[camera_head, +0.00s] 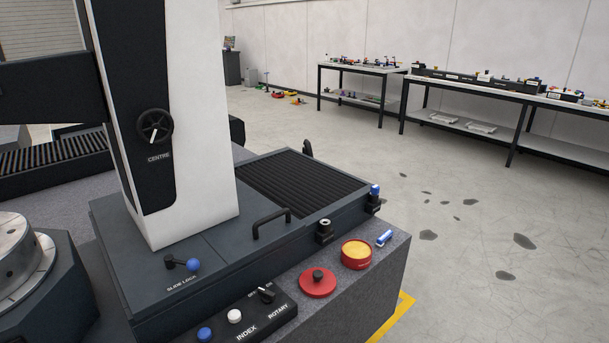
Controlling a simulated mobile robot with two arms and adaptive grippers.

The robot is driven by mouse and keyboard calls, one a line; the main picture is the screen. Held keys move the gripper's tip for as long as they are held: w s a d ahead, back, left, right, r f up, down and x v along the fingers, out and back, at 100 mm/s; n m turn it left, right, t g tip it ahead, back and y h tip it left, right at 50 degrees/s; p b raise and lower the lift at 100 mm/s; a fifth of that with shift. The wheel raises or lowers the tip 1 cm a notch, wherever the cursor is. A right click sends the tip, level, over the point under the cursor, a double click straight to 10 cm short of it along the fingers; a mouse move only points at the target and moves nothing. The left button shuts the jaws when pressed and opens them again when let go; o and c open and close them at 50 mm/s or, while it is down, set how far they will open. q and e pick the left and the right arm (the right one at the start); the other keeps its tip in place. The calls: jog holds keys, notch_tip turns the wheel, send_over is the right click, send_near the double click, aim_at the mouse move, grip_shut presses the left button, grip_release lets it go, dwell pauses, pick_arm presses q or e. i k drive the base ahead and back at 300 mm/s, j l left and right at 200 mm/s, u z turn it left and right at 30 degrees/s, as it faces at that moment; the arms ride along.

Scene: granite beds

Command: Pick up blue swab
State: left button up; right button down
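A small blue and white object (384,238), which looks like the blue swab, lies on the grey speckled granite ledge (385,268) at the ledge's far right corner. It is just right of a red round tin with a yellow top (356,254). It is too small to make out in detail. Neither of my grippers is in view.
A red knob (317,283) and a dark control box (240,318) stand on the same ledge. A machine with a white column (185,120) and black handle (271,220) rises behind. Benches (362,68) line the far wall; the floor (480,220) right has dark patches.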

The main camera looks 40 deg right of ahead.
aim_at(379, 241)
jog(key=z, duration=1.8)
jog(key=i+l+z, duration=0.1)
jog(key=i+l, duration=0.15)
jog(key=i+l+z, duration=0.1)
jog(key=i, duration=0.35)
